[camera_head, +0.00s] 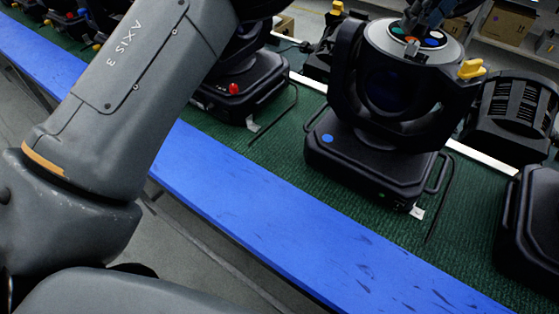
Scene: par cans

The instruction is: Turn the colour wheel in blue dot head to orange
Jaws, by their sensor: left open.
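The blue dot head (375,165) is a black moving-head lamp on the green mat, right of centre, with a round blue dot (327,138) on its base. On its grey top cap (440,52) sits the colour wheel (432,42), with small red, green, white, blue and orange patches showing. My left gripper (418,24) reaches down from the top edge, open, right over the wheel. Its fingers hide part of the wheel, and I cannot tell whether they touch it. My right gripper is not in view.
A yellow knob (471,69) sticks out at the lamp's right side. Another lamp with a red dot (233,88) stands to the left, and further black lamps (512,110) stand at the right. The blue bench edge (300,220) in front is clear.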

